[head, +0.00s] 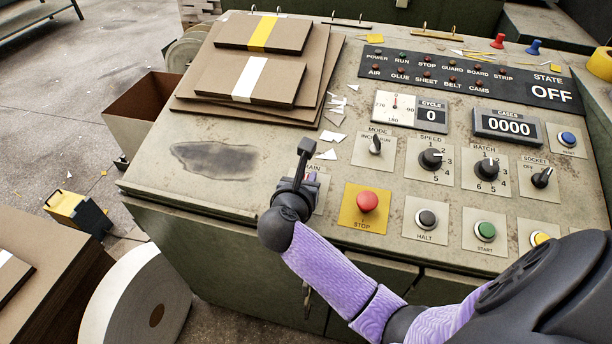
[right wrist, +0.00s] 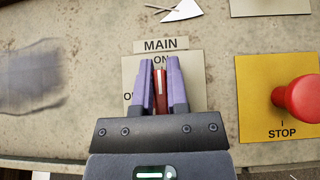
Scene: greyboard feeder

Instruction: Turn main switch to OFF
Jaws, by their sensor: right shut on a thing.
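The main switch shows in the right wrist view as a red handle (right wrist: 161,88) on a beige plate (right wrist: 196,72) labelled MAIN. The handle points up, towards the ON mark; a label at the left of the plate is partly hidden. My right gripper (right wrist: 163,75) is shut on the handle, with a purple finger on each side. In the head view my right gripper (head: 308,182) covers most of the switch, and only part of its plate (head: 321,195) shows. The state display (head: 552,92) reads OFF. My left gripper is not in view.
A red STOP button (head: 367,201) on a yellow plate is just right of the switch. The mode knob (head: 376,145) and HALT button (head: 427,218) are further right. Cardboard stacks (head: 235,88) lie at the back left.

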